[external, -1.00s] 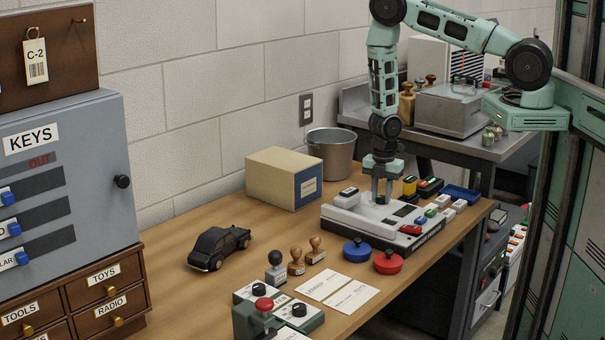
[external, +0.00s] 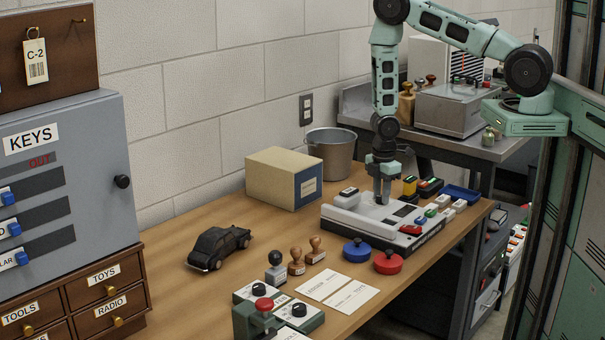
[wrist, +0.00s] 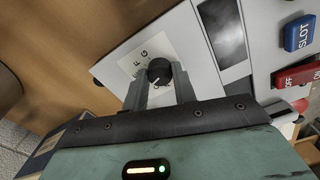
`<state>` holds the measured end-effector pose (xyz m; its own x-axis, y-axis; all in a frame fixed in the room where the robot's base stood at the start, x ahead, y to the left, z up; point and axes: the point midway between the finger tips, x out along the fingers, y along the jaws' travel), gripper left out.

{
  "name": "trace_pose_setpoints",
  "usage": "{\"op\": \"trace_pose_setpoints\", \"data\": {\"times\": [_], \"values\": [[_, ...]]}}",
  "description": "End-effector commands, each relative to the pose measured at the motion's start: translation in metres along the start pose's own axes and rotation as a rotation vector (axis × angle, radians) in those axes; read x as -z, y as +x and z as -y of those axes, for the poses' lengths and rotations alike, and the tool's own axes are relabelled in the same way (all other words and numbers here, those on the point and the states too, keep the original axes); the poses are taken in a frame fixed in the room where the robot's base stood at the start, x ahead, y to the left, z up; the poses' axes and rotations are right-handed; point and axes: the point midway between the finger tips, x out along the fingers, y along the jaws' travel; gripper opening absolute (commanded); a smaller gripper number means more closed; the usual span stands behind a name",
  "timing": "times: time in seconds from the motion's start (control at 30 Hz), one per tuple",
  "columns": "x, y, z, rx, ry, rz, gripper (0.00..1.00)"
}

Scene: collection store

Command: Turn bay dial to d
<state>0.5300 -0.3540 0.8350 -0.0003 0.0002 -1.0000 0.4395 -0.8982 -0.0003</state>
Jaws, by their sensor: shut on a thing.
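The bay dial is a black round knob (wrist: 159,71) on a white lettered plate (wrist: 143,57) of the pale console (external: 345,218). The letters F and G can be read beside it in the wrist view; the other marks are partly hidden by my fingers, and I cannot tell which letter the dial points to. My gripper (wrist: 160,84) is shut on the dial, one grey finger on each side of it. In the external view my gripper (external: 382,198) points straight down onto the console top and hides the dial.
The console also carries a dark screen (wrist: 223,34), a blue SLOT button (wrist: 299,34) and a red OFF/ON switch (wrist: 297,76). A blue round button (external: 357,250) and a red one (external: 388,262) stand in front. A cardboard box (external: 275,180) and metal bucket (external: 331,152) are behind.

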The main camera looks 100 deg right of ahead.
Motion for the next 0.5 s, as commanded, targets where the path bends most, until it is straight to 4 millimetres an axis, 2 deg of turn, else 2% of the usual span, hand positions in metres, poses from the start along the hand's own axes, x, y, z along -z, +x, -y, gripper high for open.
{"op": "trace_pose_setpoints", "data": {"times": [0.33,0.37,0.4,0.43,0.5], "values": [[0.0003,-0.0005,-0.0006,-0.001,0.002,-0.001,0.04],[0.0003,-0.0005,-0.0006,-0.001,0.002,-0.001,0.33],[0.0002,-0.0005,-0.0006,-0.001,0.002,-0.001,0.44],[0.0002,-0.0005,-0.0005,-0.001,0.002,-0.001,0.49],[0.0002,-0.0004,-0.0004,-0.001,0.002,-0.001,0.49]]}}
